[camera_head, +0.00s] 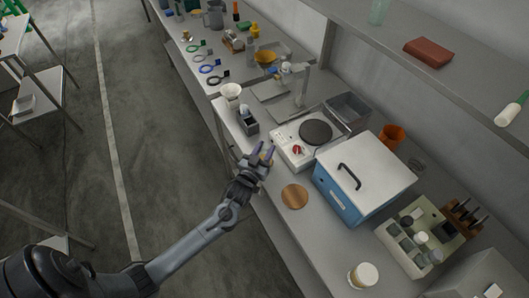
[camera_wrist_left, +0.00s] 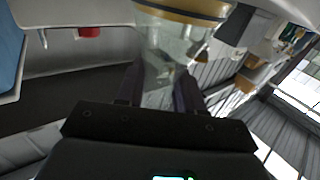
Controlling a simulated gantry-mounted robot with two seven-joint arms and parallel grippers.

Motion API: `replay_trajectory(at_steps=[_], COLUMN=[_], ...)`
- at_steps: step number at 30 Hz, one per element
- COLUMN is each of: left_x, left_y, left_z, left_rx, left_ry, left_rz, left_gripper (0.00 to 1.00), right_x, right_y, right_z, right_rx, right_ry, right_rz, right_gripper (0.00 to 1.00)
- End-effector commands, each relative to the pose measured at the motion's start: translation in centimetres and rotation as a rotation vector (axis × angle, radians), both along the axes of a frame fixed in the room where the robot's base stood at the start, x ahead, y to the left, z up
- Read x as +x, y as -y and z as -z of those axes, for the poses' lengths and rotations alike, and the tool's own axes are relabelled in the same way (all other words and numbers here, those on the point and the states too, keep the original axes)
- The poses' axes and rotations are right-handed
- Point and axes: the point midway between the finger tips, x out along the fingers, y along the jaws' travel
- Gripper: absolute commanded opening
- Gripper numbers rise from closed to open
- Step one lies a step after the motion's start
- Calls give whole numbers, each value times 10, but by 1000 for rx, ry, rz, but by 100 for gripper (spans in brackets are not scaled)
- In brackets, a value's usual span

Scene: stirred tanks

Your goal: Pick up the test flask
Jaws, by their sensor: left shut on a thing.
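My left gripper (camera_head: 263,154) is at the front edge of the bench, left of the hot plate. It is shut on the test flask, which shows only as a small yellowish patch between the fingers in the head view. In the left wrist view the flask (camera_wrist_left: 162,50) is clear glass with an amber band (camera_wrist_left: 185,12) at the top of the picture. It sits between the two dark fingers of my left gripper (camera_wrist_left: 158,88). Its full shape is cut off by the frame. My right gripper is not in view.
A hot plate (camera_head: 292,147) and a blue box with a white lid (camera_head: 366,172) stand on the bench. A brown round mat (camera_head: 294,196) lies in front of the box. A white-topped jar (camera_head: 363,275) and a rack (camera_head: 418,235) are nearer. Open floor lies left.

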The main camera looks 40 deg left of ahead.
Motion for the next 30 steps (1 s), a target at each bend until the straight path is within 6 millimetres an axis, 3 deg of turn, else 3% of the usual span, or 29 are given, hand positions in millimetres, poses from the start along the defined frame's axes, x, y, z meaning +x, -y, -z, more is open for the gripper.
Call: replay_trajectory(at_steps=[5,10,21,30], left_x=[0,0,28,40], left_y=[0,0,71,103], left_z=[-15,-44,-85,-104], left_rx=[1,0,-4,-1], left_ry=[4,5,4,2], left_rz=[1,1,0,2], left_gripper=[0,0,0,0], right_x=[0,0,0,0], right_y=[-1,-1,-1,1], right_z=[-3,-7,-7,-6], right_rx=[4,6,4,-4], right_ry=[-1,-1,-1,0], right_rz=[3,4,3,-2], right_gripper=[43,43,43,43])
